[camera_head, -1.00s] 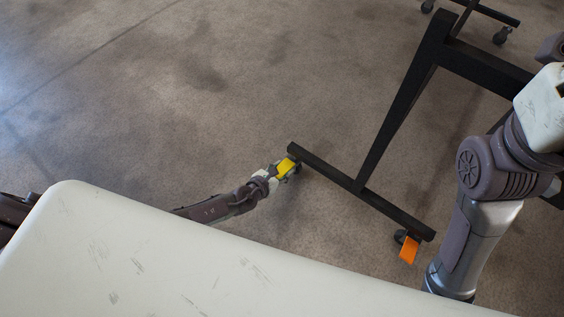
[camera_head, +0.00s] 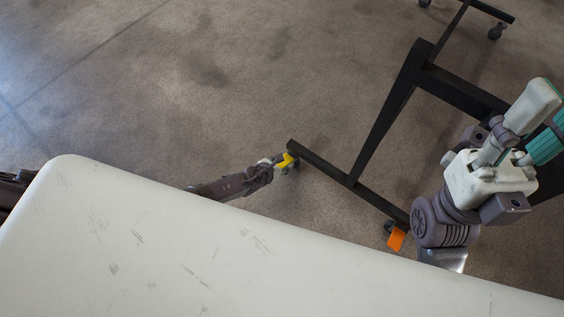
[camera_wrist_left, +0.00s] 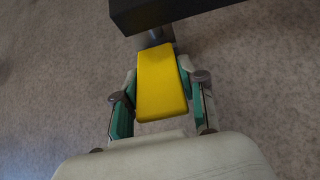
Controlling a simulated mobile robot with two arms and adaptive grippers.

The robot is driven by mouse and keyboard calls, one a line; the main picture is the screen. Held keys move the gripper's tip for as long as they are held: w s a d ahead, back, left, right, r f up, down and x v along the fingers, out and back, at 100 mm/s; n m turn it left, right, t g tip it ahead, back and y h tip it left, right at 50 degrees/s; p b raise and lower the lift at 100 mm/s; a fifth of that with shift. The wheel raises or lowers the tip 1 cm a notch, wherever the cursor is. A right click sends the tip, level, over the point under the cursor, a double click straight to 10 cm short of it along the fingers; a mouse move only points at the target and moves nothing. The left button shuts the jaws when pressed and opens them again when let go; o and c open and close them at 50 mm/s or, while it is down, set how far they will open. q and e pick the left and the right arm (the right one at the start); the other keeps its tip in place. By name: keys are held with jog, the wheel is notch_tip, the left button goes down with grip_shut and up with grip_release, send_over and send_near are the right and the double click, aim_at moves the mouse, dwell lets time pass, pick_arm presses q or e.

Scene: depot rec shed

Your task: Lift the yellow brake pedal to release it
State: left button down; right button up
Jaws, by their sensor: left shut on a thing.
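The yellow brake pedal (camera_head: 284,160) is at the caster on the near left end of the black frame's foot bar. In the left wrist view the pedal (camera_wrist_left: 162,84) lies between the teal finger pads, below the dark bar. My left gripper (camera_head: 276,162) is shut on it, reaching in low from the left. The gripper (camera_wrist_left: 160,100) hides part of the pedal and caster in the head view. My right gripper (camera_head: 542,118) is raised at the right edge, partly cut off. I cannot tell whether its fingers are open.
An orange pedal (camera_head: 396,239) sits at the other end of the black foot bar (camera_head: 328,171). The black frame (camera_head: 396,105) rises to the right, with another caster foot at the top. Concrete floor (camera_head: 130,90) at left is clear.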

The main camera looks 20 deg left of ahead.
pick_arm(q)
jog(key=c, duration=0.6)
grip_release()
jog(key=shift+c, duration=0.2)
jog(key=shift+r, duration=0.1)
jog(key=shift+s+a+r, duration=0.15)
jog(key=shift+s+r, duration=0.1)
jog(key=shift+s, duration=0.15)
jog(key=s+a, duration=0.4)
jog(key=s, duration=0.7)
jog(key=shift+s, duration=0.15)
